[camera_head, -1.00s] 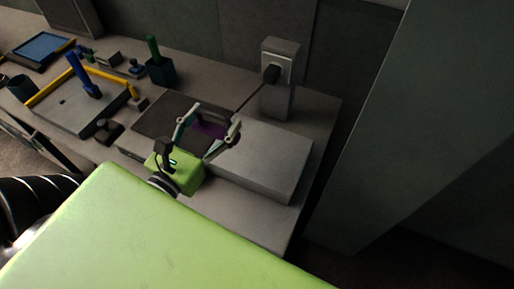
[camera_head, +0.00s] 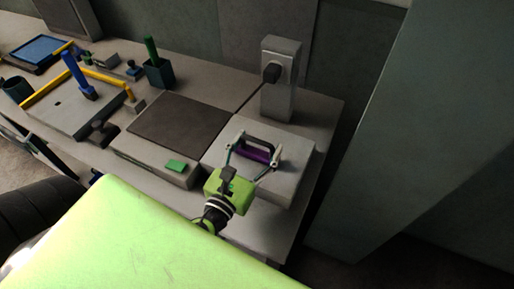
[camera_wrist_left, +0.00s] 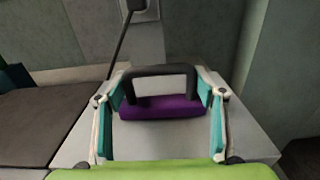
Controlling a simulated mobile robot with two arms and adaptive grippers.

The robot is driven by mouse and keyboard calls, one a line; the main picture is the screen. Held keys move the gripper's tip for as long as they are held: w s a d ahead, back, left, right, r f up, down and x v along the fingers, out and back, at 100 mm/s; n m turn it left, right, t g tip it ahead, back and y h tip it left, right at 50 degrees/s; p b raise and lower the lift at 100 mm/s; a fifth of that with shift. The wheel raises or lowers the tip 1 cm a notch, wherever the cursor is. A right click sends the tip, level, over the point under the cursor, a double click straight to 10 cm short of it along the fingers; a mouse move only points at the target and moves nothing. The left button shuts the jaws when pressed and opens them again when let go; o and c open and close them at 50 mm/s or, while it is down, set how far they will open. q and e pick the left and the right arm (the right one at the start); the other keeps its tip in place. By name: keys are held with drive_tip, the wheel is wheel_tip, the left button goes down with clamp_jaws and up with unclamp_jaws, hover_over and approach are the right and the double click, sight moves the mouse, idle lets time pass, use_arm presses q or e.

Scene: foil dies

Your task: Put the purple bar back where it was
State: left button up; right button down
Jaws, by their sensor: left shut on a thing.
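The purple bar (camera_head: 257,154) has a black arched handle on top. My left gripper (camera_head: 254,151) is shut on it, with one finger at each end of the bar. In the left wrist view the purple bar (camera_wrist_left: 163,107) lies level between the teal finger pads, with the handle arching above it. The bar is over the pale grey block (camera_head: 297,166) at the right of the bench. I cannot tell whether its underside touches the block. My right gripper is not in view.
Left of the pale block is a dark flat plate (camera_head: 182,126) on a grey base with a green patch (camera_head: 175,167), its top bare. Behind stands a grey socket post (camera_head: 281,95) with a black plug and cable.

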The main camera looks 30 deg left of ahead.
use_arm(q)
drive_tip(key=shift+f, duration=0.1)
drive_tip(key=o, duration=1.4)
drive_tip(key=shift+f, duration=0.1)
drive_tip(key=shift+s, duration=0.15)
drive_tip(key=shift+s+d+r+b, duration=0.1)
drive_tip(key=shift+s+b, duration=0.85)
drive_tip(key=shift+s, duration=1)
drive_tip(key=shift+s+d+r+b, duration=0.1)
drive_tip(key=shift+s+b, duration=0.85)
drive_tip(key=shift+s, duration=1.05)
drive_tip(key=shift+s+d+r+b, duration=0.1)
drive_tip(key=shift+s+b, duration=0.85)
drive_tip(key=shift+s, duration=1)
drive_tip(key=shift+f, duration=0.1)
